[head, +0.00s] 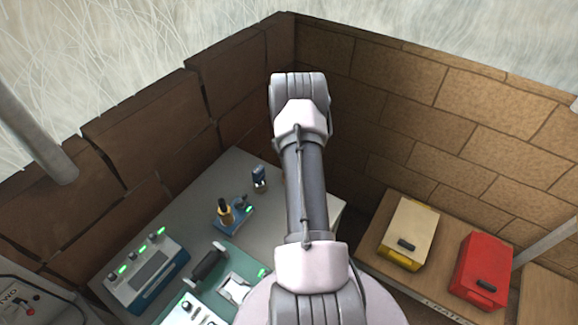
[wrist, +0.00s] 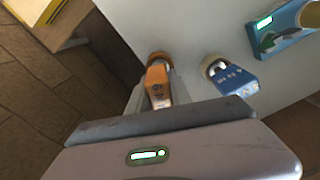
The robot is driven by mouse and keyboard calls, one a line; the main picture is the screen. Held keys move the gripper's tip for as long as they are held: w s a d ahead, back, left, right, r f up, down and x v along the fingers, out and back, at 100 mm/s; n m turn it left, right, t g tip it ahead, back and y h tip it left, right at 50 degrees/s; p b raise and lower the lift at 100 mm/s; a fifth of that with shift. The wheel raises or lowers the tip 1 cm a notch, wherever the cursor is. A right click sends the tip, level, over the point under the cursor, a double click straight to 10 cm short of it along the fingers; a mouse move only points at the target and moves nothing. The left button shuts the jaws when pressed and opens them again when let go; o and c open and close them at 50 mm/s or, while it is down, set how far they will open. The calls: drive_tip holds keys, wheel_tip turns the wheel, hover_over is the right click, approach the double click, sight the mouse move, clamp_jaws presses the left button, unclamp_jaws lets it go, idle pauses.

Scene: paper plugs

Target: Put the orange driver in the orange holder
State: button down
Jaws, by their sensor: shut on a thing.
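The orange driver (wrist: 158,84) shows in the wrist view just beyond the front edge of my gripper (wrist: 161,103), which is shut on it. Its lower part is hidden by the gripper housing. The orange holder (wrist: 159,57) shows as a round orange-brown rim right behind the driver at the bench edge. I cannot tell whether the driver is inside the holder or only above it. In the head view my arm hides the gripper, the orange driver and the orange holder.
A blue driver (wrist: 234,79) stands in a pale round holder to the right; it also shows in the head view (head: 259,176). A blue stand (head: 236,217) with a yellow-and-black tool is nearby. Yellow (head: 408,232) and red (head: 482,270) boxes sit on the right table. Brick walls close the back.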

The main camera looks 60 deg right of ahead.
drive_tip(key=shift+f, duration=0.95)
drive_tip(key=shift+f, duration=0.2)
drive_tip(key=c, duration=1.2)
unclamp_jaws()
drive_tip(key=shift+o, duration=0.2)
drive_tip(key=shift+r, duration=0.1)
